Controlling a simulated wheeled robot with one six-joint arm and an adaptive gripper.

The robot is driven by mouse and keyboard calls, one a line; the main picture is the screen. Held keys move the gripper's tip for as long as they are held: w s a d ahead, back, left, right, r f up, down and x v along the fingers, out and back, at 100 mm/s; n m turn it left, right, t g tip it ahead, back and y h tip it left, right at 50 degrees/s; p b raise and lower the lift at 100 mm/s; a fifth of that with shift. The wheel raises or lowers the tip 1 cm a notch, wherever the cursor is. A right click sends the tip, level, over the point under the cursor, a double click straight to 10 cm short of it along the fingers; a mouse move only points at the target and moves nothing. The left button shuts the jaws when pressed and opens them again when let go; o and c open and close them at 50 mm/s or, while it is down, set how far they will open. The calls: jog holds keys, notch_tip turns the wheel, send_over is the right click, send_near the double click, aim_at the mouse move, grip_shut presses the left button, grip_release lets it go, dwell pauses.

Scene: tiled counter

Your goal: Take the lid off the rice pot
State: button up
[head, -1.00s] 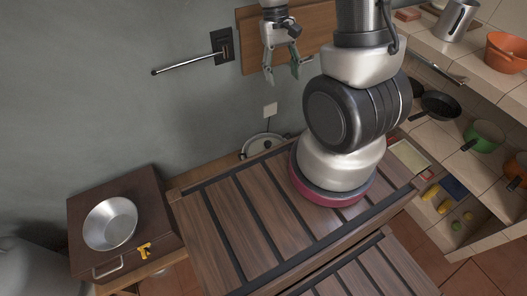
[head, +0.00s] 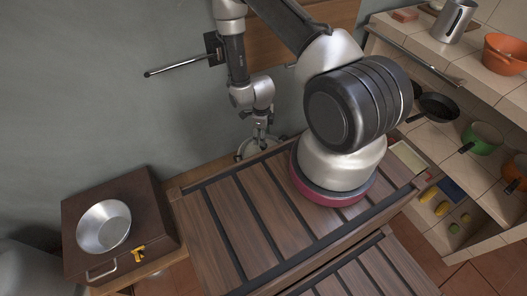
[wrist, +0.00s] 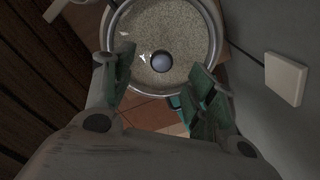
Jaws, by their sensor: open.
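The rice pot's lid (wrist: 185,30) is a round speckled glass disc with a metal rim and a dark round knob (wrist: 163,61) at its centre. In the head view only part of the pot and lid (head: 242,153) shows, low against the wall beyond the slatted wooden top. My gripper (head: 261,136) points down above it and hides part of it. In the wrist view my gripper (wrist: 164,75) is open and empty, with the knob between the fingertips in the picture. The height left between fingertips and knob is hard to tell. The pot's body is mostly hidden.
The slatted wooden top (head: 255,215) is in front of the pot. A white wall plate (wrist: 285,78) is close to my gripper's right. A metal bar (head: 180,66) juts from the wall. A metal bowl (head: 103,226) sits on a dark box at left; shelves with pans stand right.

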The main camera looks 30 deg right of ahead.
jog(key=shift+f, duration=0.4)
jog(key=f, duration=0.7)
jog(key=shift+s+d, duration=0.1)
jog(key=shift+d, duration=0.3)
jog(key=c, duration=1.2)
